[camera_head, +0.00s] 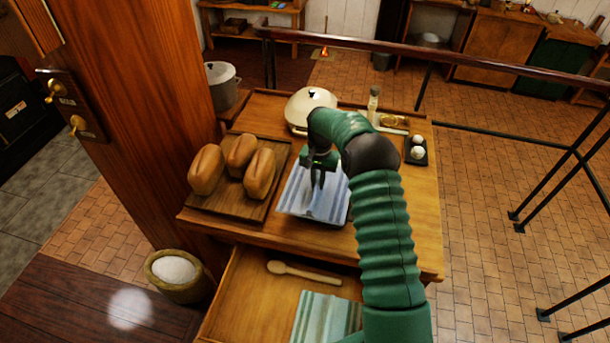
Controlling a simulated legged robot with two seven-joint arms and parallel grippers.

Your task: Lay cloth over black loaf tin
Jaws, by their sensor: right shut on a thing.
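A blue-and-white striped cloth (297,200) is spread at the middle of the wooden table, right of the bread board. My right gripper (316,184) is over the cloth, pointing down, with its fingers shut on it. My right arm hides part of the cloth's right side. A thin dark edge shows along the cloth's lower right border; I cannot tell whether it is the black loaf tin or shadow. No black loaf tin is clearly visible. My left gripper is not in view.
Three loaves (240,168) lie on a wooden board (231,203) at left. A cream lidded pot (308,103), a glass bottle (373,102) and a black egg tray (408,157) stand behind. Below, an open drawer (243,291) holds a wooden spoon (303,272) and a green-striped cloth (325,320).

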